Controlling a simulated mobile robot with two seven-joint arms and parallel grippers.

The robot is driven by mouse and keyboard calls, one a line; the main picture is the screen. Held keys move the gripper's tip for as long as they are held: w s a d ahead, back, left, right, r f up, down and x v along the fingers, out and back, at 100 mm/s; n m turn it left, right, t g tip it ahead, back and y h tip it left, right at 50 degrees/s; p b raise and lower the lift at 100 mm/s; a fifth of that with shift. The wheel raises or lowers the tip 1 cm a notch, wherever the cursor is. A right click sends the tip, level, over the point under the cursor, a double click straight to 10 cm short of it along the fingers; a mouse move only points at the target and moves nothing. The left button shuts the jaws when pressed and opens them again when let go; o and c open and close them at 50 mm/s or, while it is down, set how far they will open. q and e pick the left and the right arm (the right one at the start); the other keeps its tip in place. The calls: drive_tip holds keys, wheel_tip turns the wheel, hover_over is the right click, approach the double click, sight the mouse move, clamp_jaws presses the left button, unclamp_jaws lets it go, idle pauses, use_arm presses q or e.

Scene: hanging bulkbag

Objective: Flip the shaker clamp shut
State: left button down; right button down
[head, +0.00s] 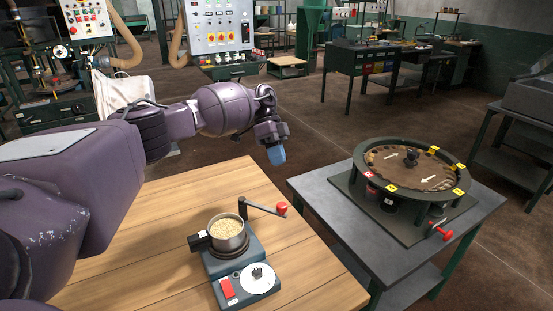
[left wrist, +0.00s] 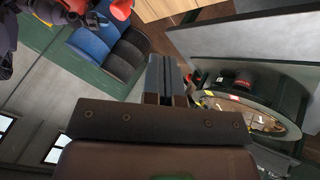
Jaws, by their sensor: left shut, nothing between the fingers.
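The shaker (head: 241,266) stands on the wooden table, with a blue-grey base, a red switch and a white dial at its front. A metal pot of pale grains (head: 228,232) sits on it. The clamp arm (head: 262,206), tipped by a red knob (head: 282,208), sticks out to the right from a post behind the pot, clear of the pot's open top. My left gripper (head: 277,156) is shut and empty, in the air behind and above the knob, apart from it. In the left wrist view its fingers (left wrist: 166,80) show together. My right gripper is not in view.
The wooden table (head: 160,235) is mostly bare around the shaker. A grey table (head: 325,188) to the right carries a round rig with a dark rim (head: 375,152) and a red-handled valve (head: 447,234). Benches and control panels stand farther back.

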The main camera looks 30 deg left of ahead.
use_arm(q)
drive_tip(key=s+d+f+p, duration=0.2)
drive_tip(key=s+d+f, duration=0.3)
drive_tip(key=s, duration=0.1)
drive_tip(key=shift+f, duration=0.4)
idle(0.3)
drive_tip(key=shift+s, duration=0.1)
